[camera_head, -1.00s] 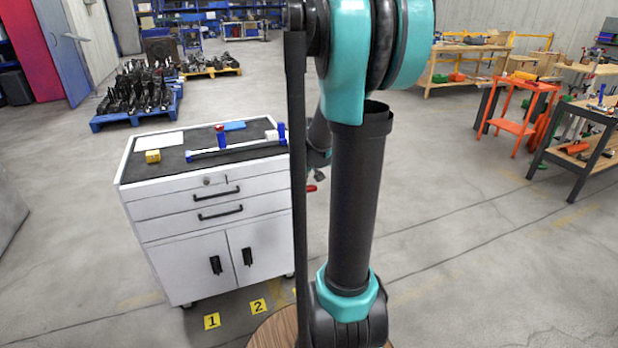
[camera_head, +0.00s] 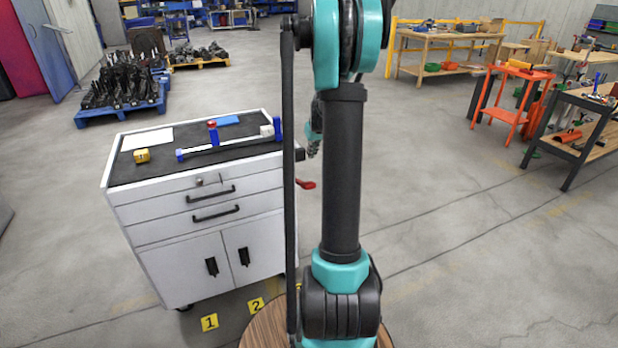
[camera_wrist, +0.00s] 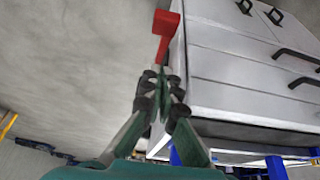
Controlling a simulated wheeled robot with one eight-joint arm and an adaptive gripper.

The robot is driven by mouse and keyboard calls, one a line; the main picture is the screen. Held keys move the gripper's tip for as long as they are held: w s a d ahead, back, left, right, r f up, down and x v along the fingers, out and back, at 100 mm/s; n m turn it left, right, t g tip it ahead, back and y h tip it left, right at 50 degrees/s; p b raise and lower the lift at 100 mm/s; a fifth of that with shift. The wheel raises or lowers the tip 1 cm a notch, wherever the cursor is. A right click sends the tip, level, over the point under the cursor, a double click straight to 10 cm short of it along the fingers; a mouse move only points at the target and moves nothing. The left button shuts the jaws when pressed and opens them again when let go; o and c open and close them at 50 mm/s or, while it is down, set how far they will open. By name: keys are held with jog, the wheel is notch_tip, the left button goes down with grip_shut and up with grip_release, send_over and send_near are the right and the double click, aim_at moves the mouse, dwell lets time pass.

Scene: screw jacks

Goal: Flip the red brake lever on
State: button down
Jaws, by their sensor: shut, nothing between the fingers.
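The red brake lever (camera_head: 306,184) sticks out from the right side of the white tool cabinet (camera_head: 190,225), low beside its drawers. In the wrist view the lever's broad red end (camera_wrist: 167,24) and thin stem lie just beyond my fingertips. My gripper (camera_wrist: 160,78) is shut with nothing between its fingers and points along the cabinet's side towards the lever. I cannot tell whether the fingertips touch the stem.
An orange stand (camera_head: 510,105) and a dark workbench (camera_head: 575,130) stand at the right. The floor between is clear.

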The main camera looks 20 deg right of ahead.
jog(key=shift+f, duration=0.1)
jog(key=x, duration=1)
jog(key=shift+f, duration=0.1)
jog(key=shift+s+f, duration=0.25)
jog(key=shift+f, duration=0.25)
jog(key=shift+s+f, duration=0.25)
jog(key=shift+f, duration=0.25)
jog(key=shift+s+f, duration=0.3)
jog(key=shift+f, duration=0.4)
